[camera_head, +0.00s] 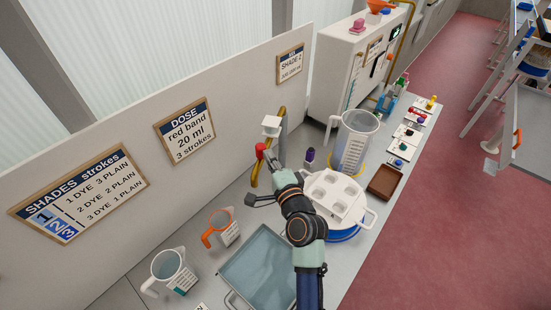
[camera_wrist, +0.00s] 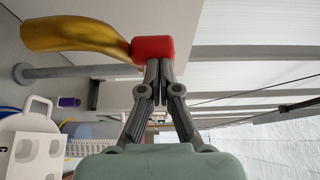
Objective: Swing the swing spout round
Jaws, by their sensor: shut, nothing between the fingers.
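The swing spout is a curved brass pipe (camera_wrist: 80,36) with a red end (camera_wrist: 153,48). In the head view its brass part (camera_head: 255,172) hangs beside the back panel, with the red end (camera_head: 261,150) at its top. My gripper (camera_wrist: 158,66) is shut with its fingertips together, at the red end and seemingly touching it. Nothing shows between the fingers.
A grey tray (camera_head: 240,258), an orange-handled jug (camera_head: 222,226) and a clear jug (camera_head: 168,270) stand at the front left. A large measuring jug (camera_head: 354,140) and a white holed plate (camera_head: 350,196) on a blue-rimmed tub stand to the right. A grey post (camera_head: 283,140) rises behind the spout.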

